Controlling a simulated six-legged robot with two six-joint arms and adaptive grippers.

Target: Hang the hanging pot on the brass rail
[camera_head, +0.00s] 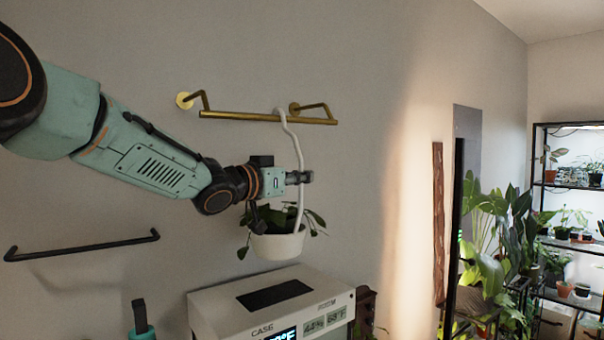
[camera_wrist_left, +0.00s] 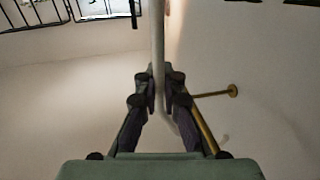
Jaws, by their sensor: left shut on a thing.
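The hanging pot (camera_head: 277,247) is white, with a trailing green plant and a tall pale handle (camera_head: 299,180) ending in a hook at the top. The hook's top is at the brass rail (camera_head: 268,117) on the wall; whether it rests on the bar or is only in front of it I cannot tell. The pot hangs upright below. My left gripper (camera_head: 302,178) is shut on the handle, below the rail. In the left wrist view the handle (camera_wrist_left: 158,45) runs between the closed fingers (camera_wrist_left: 161,92), with the brass rail (camera_wrist_left: 204,130) behind at the right. My right gripper is not in view.
A white case (camera_head: 272,300) with a display stands just below the pot. A black rail (camera_head: 82,245) is on the wall at lower left. Plant shelves (camera_head: 570,200) stand at the far right.

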